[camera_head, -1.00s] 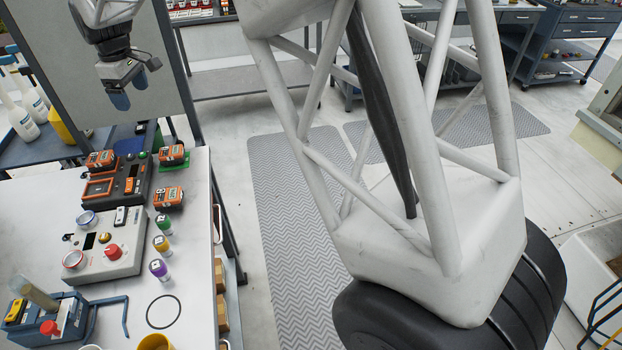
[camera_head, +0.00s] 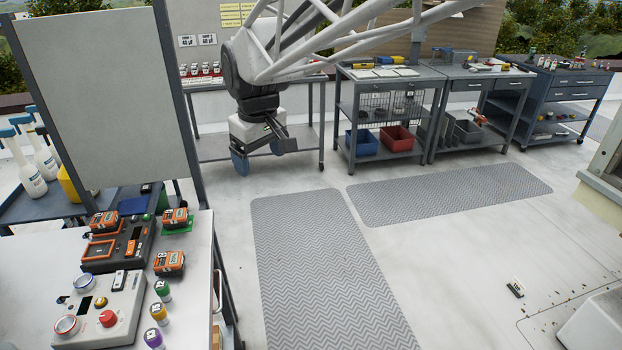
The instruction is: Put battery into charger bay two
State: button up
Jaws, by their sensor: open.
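The charger (camera_head: 130,246) is a dark box on the bench at left. An orange-and-black battery (camera_head: 105,220) sits at its back left. An orange-framed bay (camera_head: 98,250) in front of that looks empty. A second battery (camera_head: 175,217) is on a green pad (camera_head: 177,230) behind and right of the charger. A third battery (camera_head: 169,262) lies on the bench just right of the charger. My gripper (camera_head: 263,154) is open and empty, hanging in the air to the right of the bench and clear of all batteries. Bay numbers are too small to read.
A control box (camera_head: 105,308) with knobs and a red button stands in front of the charger, with several coloured-cap vials (camera_head: 158,313) beside it. An upright grey panel (camera_head: 105,95) rises behind the bench. Patterned mats (camera_head: 310,265) cover open floor; worktables (camera_head: 390,105) stand behind.

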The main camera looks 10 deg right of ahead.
jog(key=s+d+f+m, duration=0.2)
jog(key=s+d, duration=0.2)
jog(key=s, duration=0.4)
jog(key=s+d+f+m, duration=0.2)
jog(key=s+d, duration=0.3)
jog(key=s, duration=0.3)
jog(key=s+d+f+m+t, duration=0.1)
jog(key=s+d+f+m, duration=0.2)
jog(key=s+d, duration=0.2)
jog(key=s, duration=0.3)
jog(key=shift+d, duration=0.2)
